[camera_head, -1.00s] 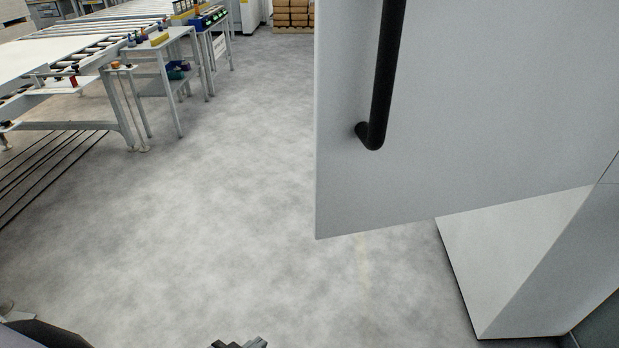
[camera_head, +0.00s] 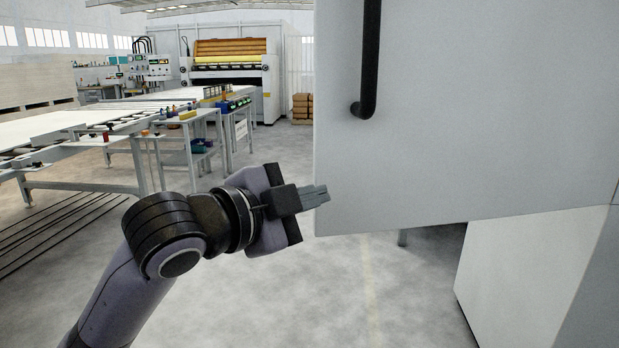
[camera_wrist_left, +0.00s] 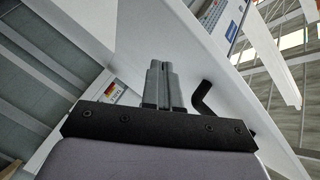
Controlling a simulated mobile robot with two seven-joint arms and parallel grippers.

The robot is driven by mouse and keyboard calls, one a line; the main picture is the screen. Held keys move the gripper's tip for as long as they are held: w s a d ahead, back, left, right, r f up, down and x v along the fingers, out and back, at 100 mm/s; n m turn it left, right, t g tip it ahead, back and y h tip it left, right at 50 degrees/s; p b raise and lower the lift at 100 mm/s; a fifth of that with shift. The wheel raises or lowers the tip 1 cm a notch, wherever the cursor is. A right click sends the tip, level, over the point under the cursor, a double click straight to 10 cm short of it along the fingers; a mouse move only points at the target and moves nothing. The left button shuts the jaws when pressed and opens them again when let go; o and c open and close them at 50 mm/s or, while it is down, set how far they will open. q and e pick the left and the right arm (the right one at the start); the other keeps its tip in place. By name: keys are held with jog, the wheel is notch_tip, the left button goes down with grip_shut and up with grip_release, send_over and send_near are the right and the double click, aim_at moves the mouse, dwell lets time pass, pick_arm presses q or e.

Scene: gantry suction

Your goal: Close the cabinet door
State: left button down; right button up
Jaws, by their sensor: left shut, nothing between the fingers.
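The cabinet door (camera_head: 450,120) is a large light-grey panel standing open on the right of the head view. Its black bar handle (camera_head: 371,60) runs down near the door's left edge. Part of the white cabinet body (camera_head: 530,270) shows below right. My left gripper (camera_head: 316,196) is shut and empty, its fingertips at the door's lower left edge, below the handle. I cannot tell whether they touch the door. In the left wrist view the shut fingers (camera_wrist_left: 157,84) point toward the white door panel (camera_wrist_left: 185,45), with the black handle (camera_wrist_left: 205,100) to their right. My right gripper is out of view.
A roller conveyor table (camera_head: 80,125) and a small white side table (camera_head: 190,140) stand at the left. A large machine (camera_head: 230,70) and stacked brown boxes (camera_head: 301,106) are at the back. The concrete floor between is clear.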

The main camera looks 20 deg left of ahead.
pick_arm(q)
jog(key=s+a+r+m+t+y+b, duration=0.2)
jog(key=s+r+m+b, duration=0.35)
jog(key=s, duration=0.35)
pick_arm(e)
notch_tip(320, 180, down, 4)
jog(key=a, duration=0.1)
pick_arm(q)
jog(key=p, duration=1.1)
send_near(324, 139)
jog(key=s+d, duration=0.2)
jog(key=s, duration=0.1)
jog(key=shift+n, duration=0.25)
jog(key=w, duration=0.4)
jog(key=w+b, duration=0.1)
jog(key=w, duration=0.3)
jog(key=shift+w+a+f, duration=0.15)
jog(key=shift+w+f, duration=0.1)
jog(key=shift+w, duration=0.1)
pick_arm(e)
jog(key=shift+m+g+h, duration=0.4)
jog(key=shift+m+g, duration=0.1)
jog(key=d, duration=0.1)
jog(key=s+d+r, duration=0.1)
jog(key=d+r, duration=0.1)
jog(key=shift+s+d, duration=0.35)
